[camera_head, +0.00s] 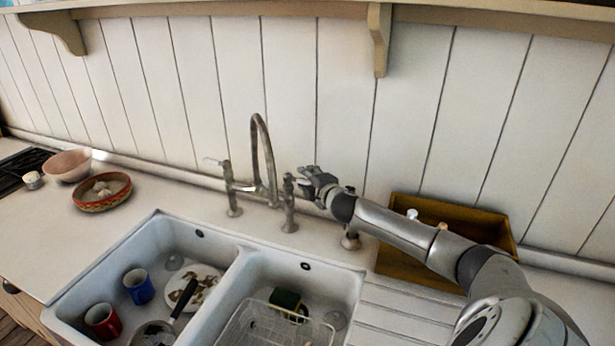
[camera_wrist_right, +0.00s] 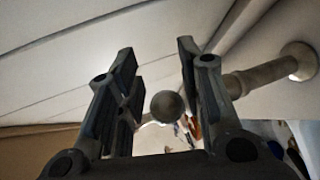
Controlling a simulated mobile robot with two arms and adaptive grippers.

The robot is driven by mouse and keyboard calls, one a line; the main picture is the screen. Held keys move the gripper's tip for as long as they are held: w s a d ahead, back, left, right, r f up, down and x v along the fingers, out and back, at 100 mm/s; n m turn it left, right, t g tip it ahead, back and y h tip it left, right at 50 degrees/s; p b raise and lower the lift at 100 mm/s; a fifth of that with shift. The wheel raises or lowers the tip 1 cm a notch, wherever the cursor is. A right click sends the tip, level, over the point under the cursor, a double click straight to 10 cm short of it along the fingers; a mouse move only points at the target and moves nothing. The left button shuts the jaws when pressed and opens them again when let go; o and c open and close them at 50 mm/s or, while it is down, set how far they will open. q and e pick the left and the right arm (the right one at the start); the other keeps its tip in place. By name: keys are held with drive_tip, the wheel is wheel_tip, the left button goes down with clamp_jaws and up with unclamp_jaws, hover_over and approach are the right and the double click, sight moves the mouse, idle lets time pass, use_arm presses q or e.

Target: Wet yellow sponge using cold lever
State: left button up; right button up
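The sponge (camera_head: 287,301) lies in the right sink basin, at the wire rack; its top looks dark green, with a yellow edge below. The metal tap (camera_head: 262,150) stands behind the sink with a tall curved spout and a valve post on each side. The left lever (camera_head: 214,162) sticks out to the left. My right gripper (camera_head: 306,180) is at the right valve post (camera_head: 289,210) and hides its lever. In the wrist view my right gripper (camera_wrist_right: 160,85) is open, with a round knob (camera_wrist_right: 167,106) visible between the fingers; contact cannot be told. My left gripper is out of view.
The left basin holds a blue mug (camera_head: 139,286), a red mug (camera_head: 102,321), a dirty plate (camera_head: 203,290) and a pan (camera_head: 155,334). A wooden box (camera_head: 480,222) stands behind my right arm. Bowls (camera_head: 68,165) stand on the left counter.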

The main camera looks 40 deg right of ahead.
drive_tip(key=shift+w+d, duration=0.1)
drive_tip(key=shift+w, duration=0.2)
clamp_jaws()
drive_tip(key=shift+f, duration=0.1)
drive_tip(key=shift+w+f, duration=0.1)
drive_tip(key=shift+w, duration=0.05)
